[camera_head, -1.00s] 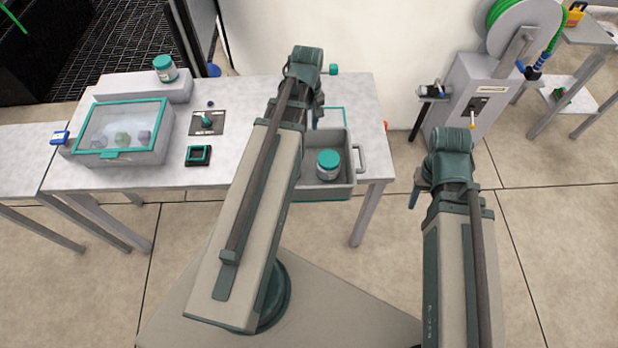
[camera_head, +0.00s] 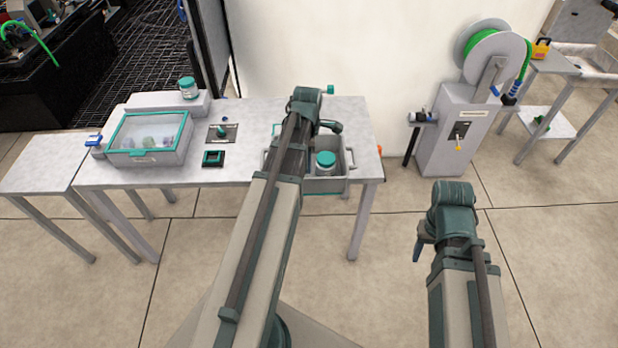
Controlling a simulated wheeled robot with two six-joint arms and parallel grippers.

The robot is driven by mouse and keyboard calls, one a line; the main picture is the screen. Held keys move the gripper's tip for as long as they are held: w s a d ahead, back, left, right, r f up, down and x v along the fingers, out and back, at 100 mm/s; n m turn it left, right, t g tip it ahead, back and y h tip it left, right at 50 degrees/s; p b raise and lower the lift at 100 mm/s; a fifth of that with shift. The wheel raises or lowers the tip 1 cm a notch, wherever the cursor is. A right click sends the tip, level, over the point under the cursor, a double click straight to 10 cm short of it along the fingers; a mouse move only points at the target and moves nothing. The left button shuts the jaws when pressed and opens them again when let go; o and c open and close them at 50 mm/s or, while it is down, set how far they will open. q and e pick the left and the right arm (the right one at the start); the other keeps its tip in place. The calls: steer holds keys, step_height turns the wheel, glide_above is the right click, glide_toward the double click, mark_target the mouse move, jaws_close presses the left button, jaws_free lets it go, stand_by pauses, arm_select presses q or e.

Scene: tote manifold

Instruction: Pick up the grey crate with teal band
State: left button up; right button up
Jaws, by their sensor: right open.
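The grey crate with a teal band (camera_head: 327,185) stands at the right end of the white table, with a handle on its right side. A jar with a teal lid (camera_head: 326,162) is inside it. My left arm crosses in front of the crate's left part and hides it. The left wrist is over the crate's far side, with a dark part (camera_head: 329,126) reaching right; its jaws cannot be made out. My right gripper (camera_head: 418,246) hangs open and empty over the floor, right of the table and clear of the crate.
The white table (camera_head: 245,172) also bears a clear-lidded box (camera_head: 148,140), another teal-lidded jar (camera_head: 188,88) and small dark fixtures (camera_head: 213,158). A grey hose-reel stand (camera_head: 447,135) is at the right. The floor between table and stand is open.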

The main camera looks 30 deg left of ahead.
mark_target(308, 179)
arm_select(q)
steer(key=shift+f, duration=0.25)
step_height(308, 179, down, 8)
steer(key=b, duration=0.8)
steer(key=shift+f+b, duration=0.2)
steer(key=shift+b, duration=0.2)
steer(key=f+b, duration=0.5)
steer(key=shift+w+d+f, duration=0.1)
steer(key=shift+w+d, duration=0.1)
jaws_close()
stand_by(0.7)
